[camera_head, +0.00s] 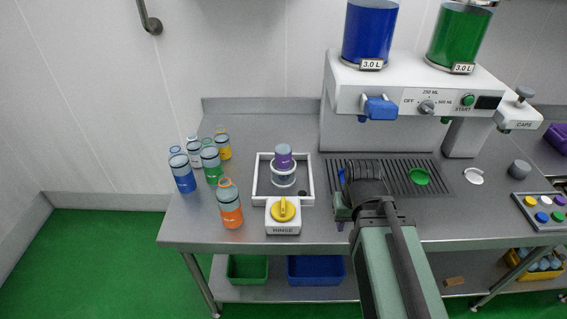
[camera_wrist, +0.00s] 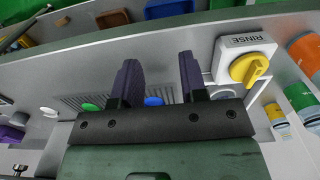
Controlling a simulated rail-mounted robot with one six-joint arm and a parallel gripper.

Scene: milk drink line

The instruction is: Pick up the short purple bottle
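A short bottle with a purple upper part (camera_head: 283,155) stands in a clear ring holder inside the white-framed rinse tray (camera_head: 308,162). I cannot tell whether it stands upright or inverted. My gripper (camera_head: 343,196) is to the right of this tray, in front of the dispenser, apart from the bottle. In the wrist view my gripper (camera_wrist: 158,75) has its two dark fingers spread with nothing held between them. The purple bottle is not clearly seen in the wrist view.
Several bottles, including an orange one (camera_head: 230,208) and a blue one (camera_head: 182,175), stand left of the tray. The yellow RINSE knob (camera_head: 283,208) sits at its front. The dispenser (camera_head: 400,90) stands behind a dark drip grille (camera_head: 397,172) with a green disc (camera_head: 419,177).

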